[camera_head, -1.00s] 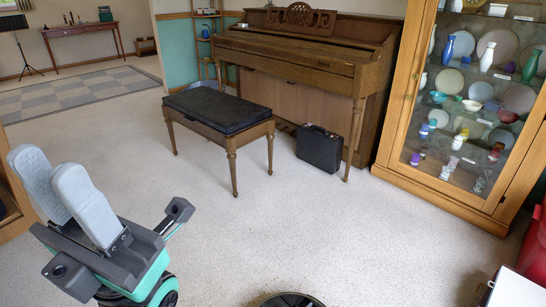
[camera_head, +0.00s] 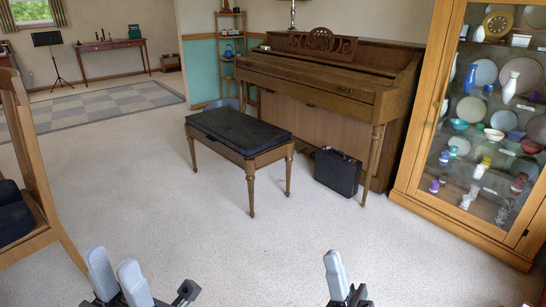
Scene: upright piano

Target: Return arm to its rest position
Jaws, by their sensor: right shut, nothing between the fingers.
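My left gripper (camera_head: 112,259) is at the bottom left of the head view. Its two grey fingers stand apart, pointing up, with nothing between them. My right gripper (camera_head: 333,256) is at the bottom, right of the middle. Its grey fingers overlap in this view and look like one; it is shut and holds nothing. Both grippers are over the pale carpet, apart from any furniture. Most of both arms is cut off by the bottom edge.
A wooden piano (camera_head: 320,105) stands ahead with a dark-topped bench (camera_head: 238,130) and a black case (camera_head: 337,173) before it. A glass cabinet (camera_head: 462,215) is at right, a wooden chair (camera_head: 42,170) at left. The near carpet (camera_head: 220,250) is clear.

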